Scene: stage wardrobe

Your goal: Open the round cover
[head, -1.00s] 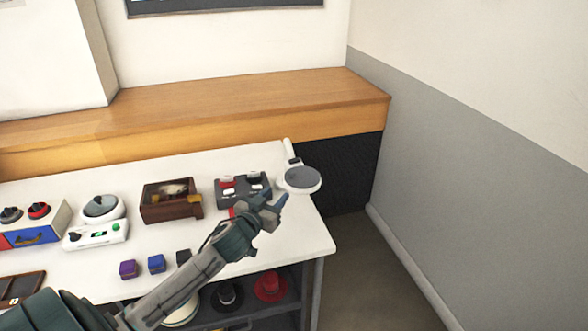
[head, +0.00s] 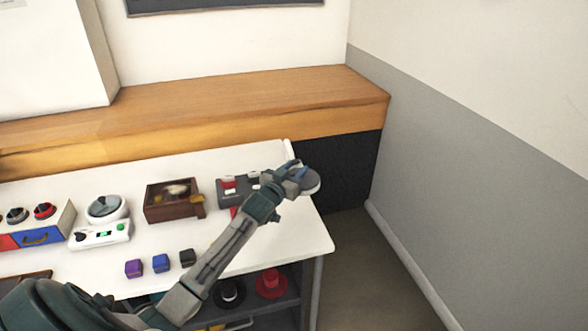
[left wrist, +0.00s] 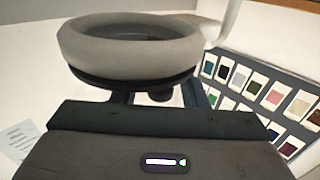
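A round grey disc-shaped head (head: 312,186) on a white arm stands at the table's right end; it looks like the round cover, though I cannot be sure. In the left wrist view its thick grey ring (left wrist: 130,48) with a dark underside fills the upper left, close in front of the gripper. My left gripper (head: 297,174) is at this head and hides part of it in the head view. The fingers are mostly hidden below the ring (left wrist: 157,97), so contact and closure are unclear. My right gripper is not in view.
A white device with a round lid (head: 105,207), a brown wooden box (head: 172,212) and a grey switch box (head: 227,199) stand on the white table (head: 215,240). Small purple, blue and black cubes lie near its front edge. Colour swatches (left wrist: 260,90) show in the wrist view.

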